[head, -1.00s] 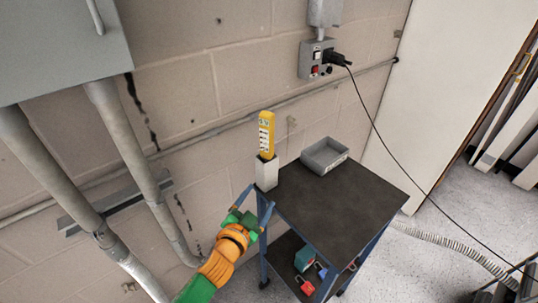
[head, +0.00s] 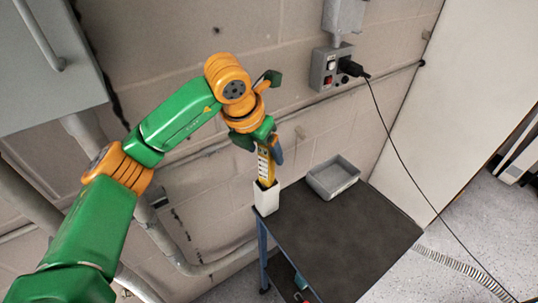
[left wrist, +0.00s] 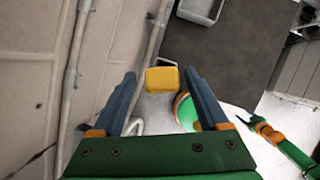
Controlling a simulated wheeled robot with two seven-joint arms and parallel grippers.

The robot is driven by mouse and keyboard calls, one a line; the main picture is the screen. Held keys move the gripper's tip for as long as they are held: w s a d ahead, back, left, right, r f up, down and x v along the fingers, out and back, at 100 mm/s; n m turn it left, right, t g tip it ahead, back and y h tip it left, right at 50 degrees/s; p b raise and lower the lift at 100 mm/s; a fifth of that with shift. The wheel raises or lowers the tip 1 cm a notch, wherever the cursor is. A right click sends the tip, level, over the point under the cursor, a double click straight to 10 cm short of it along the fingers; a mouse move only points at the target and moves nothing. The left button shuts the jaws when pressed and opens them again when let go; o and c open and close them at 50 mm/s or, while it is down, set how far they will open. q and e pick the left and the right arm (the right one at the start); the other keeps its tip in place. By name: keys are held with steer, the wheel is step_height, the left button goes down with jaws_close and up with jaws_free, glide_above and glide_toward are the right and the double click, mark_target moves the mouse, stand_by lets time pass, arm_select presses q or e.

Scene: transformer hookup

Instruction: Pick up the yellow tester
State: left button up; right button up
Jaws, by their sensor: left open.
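The yellow tester (head: 265,170) stands upright in a white holder (head: 267,199) at the cart's back left corner. My left gripper (head: 262,150) is open over the tester's upper end, with a finger on either side of it in the head view. The left wrist view shows the tester's yellow top (left wrist: 162,80) between the two blue fingers, with gaps on both sides. The tester's top is hidden by the gripper in the head view. My other arm shows small at the right of the left wrist view; its jaws are too small to read.
The dark cart top (head: 335,235) is mostly clear, with a grey tray (head: 332,177) at its back edge. The block wall is close behind. A grey socket box (head: 328,68) with a black plug and hanging cable (head: 385,125) is up and to the right.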

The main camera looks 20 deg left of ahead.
mark_target(267, 171)
arm_select(q)
steer(key=shift+s+x, duration=0.25)
steer(key=shift+x, duration=1.05)
steer(key=shift+w+d+f, duration=0.1)
steer(key=shift+w+f, duration=0.05)
steer(key=c, duration=0.5)
jaws_close()
